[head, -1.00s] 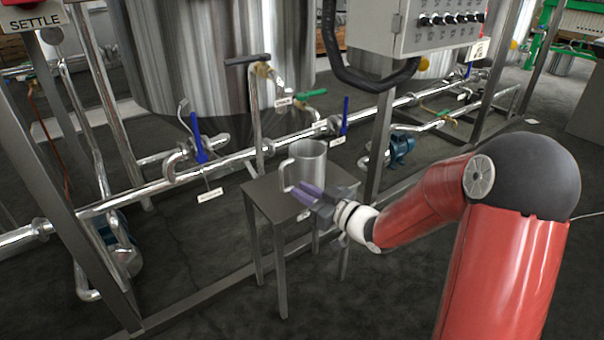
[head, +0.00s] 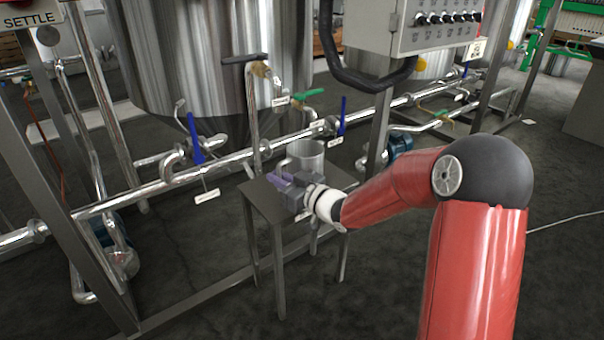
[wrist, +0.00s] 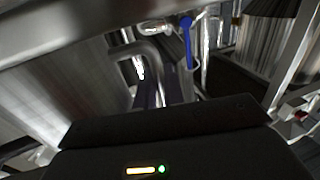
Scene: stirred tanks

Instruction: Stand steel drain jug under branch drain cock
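The steel drain jug (head: 306,156) stands upright on a small grey steel stand (head: 262,201). Its handle is on the left side, partly hidden by my gripper. My gripper (head: 281,179) is low over the stand, in front of the jug, its purple fingers reaching left beside the handle. In the wrist view the jug wall fills the left, its bent handle (wrist: 128,52) is near the fingers (wrist: 162,93), and a narrow gap shows between them; contact is unclear. A green-handled cock (head: 302,94) and a brass-bodied cock (head: 261,69) are above; their tags are unreadable, so the branch drain cock cannot be told.
A big steel tank (head: 205,60) stands behind a horizontal pipe (head: 235,158) with blue-lever valves (head: 195,143). A control box (head: 437,25) with a black rail is above right. Frame legs stand around the stand. Front floor is clear.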

